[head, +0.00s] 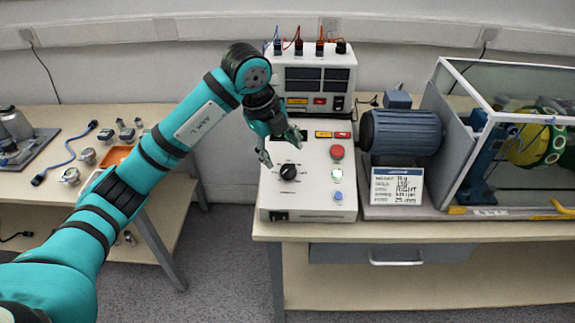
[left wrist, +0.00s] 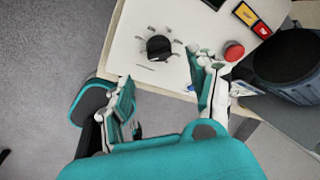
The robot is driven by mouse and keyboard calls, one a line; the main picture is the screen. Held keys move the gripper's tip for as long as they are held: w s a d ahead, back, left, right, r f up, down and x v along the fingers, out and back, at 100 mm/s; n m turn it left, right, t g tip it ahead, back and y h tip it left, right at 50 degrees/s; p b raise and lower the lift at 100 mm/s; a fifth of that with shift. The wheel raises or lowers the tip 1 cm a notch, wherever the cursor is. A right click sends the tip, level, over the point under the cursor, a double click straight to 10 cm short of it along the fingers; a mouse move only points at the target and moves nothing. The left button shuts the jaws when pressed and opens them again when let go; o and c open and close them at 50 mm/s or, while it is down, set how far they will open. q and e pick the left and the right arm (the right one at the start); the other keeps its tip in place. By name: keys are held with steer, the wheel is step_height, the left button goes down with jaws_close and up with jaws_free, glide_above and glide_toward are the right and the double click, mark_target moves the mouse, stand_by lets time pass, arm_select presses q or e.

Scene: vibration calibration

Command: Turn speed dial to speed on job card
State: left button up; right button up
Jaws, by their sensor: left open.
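The speed dial (head: 288,172) is a black knob on the sloping top of a white control box (head: 308,207). In the left wrist view the dial (left wrist: 159,47) sits ahead of the fingers, with printed marks around it. My left gripper (head: 282,148) is open and empty, above and behind the dial in the head view; I see no contact. It also shows in the left wrist view (left wrist: 165,100). The job card (head: 396,187) stands to the right of the box, with handwritten lines; its speed line is too small to read surely. My right gripper does not show.
A red button (head: 337,152), a lit green-white button (head: 337,174) and a blue button (head: 338,196) line the box's right side. A meter unit (head: 313,78) stands behind. A blue motor (head: 402,132) and a clear guard (head: 505,85) stand right. A side table (head: 60,190) holds tools.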

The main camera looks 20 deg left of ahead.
mark_target(288, 169)
arm_select(q)
steer(key=x, duration=0.7)
steer(key=shift+f, duration=0.15)
steer(key=c, duration=1.1)
